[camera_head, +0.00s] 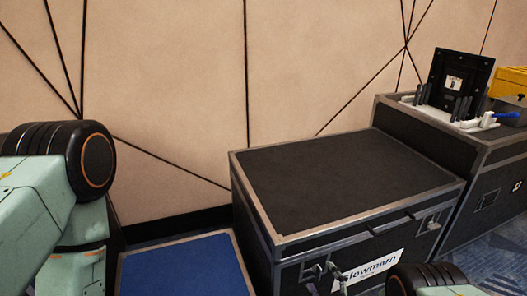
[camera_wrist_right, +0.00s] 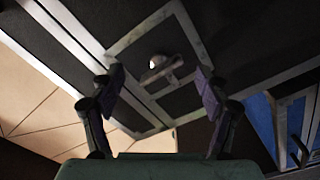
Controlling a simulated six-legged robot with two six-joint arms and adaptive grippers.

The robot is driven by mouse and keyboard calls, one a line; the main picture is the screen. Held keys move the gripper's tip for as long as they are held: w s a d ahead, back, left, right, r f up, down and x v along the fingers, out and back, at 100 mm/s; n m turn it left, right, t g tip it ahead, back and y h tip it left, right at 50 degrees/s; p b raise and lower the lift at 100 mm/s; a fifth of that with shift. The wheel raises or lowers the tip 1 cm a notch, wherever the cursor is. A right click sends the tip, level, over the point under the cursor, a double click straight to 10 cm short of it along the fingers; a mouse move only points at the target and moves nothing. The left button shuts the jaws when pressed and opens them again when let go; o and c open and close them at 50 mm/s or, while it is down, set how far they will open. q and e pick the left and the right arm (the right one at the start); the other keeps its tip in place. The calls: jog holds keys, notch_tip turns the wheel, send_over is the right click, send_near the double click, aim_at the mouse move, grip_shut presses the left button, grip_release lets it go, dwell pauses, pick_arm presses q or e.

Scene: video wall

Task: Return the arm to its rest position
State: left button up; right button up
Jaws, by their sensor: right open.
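My right gripper (camera_wrist_right: 160,88) is open and empty in the right wrist view, its two fingers apart on either side. Beyond them is the dark side of a case with pale metal edging and a small bright fitting (camera_wrist_right: 160,66). In the head view, the dark fingertips of my right gripper (camera_head: 327,283) show low in front of the black flight case (camera_head: 345,185). Part of my right arm shows at the bottom edge. My left arm is at the left edge; its gripper is out of view.
A taller case (camera_head: 490,200) on the right carries a black panel (camera_head: 461,84), a white tool holder (camera_head: 470,122) and a yellow box (camera_head: 511,82). A blue-topped surface (camera_head: 185,268) lies left of the black case. A beige wall (camera_head: 190,80) stands behind. The black case's top is bare.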

jog(key=m, duration=0.5)
jog(key=shift+m, duration=0.3)
jog(key=m, duration=0.5)
dwell(0.4)
